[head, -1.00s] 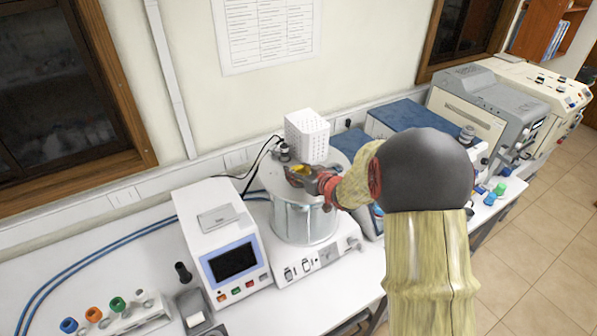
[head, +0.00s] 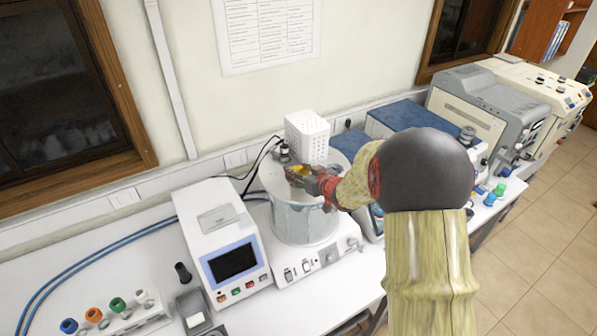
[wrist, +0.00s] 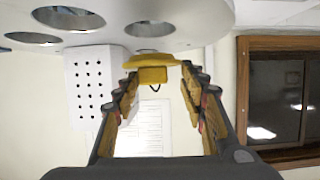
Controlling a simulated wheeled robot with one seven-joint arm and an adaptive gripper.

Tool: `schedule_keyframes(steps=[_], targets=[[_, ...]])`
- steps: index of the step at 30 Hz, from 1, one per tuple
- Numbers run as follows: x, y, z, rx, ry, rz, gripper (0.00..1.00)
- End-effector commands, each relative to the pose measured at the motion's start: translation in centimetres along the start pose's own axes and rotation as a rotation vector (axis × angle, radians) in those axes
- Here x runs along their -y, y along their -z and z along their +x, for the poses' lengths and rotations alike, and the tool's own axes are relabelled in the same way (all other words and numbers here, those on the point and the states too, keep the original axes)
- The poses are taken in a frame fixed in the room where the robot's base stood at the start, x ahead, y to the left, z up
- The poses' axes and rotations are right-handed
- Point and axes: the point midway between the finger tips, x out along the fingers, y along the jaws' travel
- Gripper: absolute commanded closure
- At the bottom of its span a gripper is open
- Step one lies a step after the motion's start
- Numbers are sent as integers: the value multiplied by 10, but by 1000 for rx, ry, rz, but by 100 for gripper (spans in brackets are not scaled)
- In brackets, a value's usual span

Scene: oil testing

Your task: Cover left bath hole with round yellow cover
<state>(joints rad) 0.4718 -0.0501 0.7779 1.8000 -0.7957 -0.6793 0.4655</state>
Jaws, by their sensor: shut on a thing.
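The round yellow cover (wrist: 152,60) is between the fingers of my gripper (wrist: 158,80), held by its block-like handle. In the head view, the cover (head: 300,170) shows as a small yellow patch, and my gripper (head: 299,173) hides part of it. The bath (head: 303,222) is a glass cylinder with a pale round lid (head: 333,158). In the wrist view, the lid (wrist: 200,18) looks upside down and has several dark holes. One hole (wrist: 148,28) lies beside the cover, which does not fill it. I cannot tell whether the cover touches the lid.
A white perforated box (head: 307,137) and a black fitting (head: 284,153) stand at the bath lid's back. A white device with a screen (head: 222,243) stands to the left. Larger instruments (head: 467,112) stand to the right. The rack of coloured caps (head: 120,318) is at front left.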

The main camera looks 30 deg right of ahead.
Motion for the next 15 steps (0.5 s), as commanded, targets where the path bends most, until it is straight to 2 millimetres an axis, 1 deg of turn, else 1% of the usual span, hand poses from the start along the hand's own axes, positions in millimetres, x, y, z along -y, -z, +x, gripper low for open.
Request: schedule_keyframes(steps=[15], targets=[[0, -10, 4, 0, 0, 0, 81]])
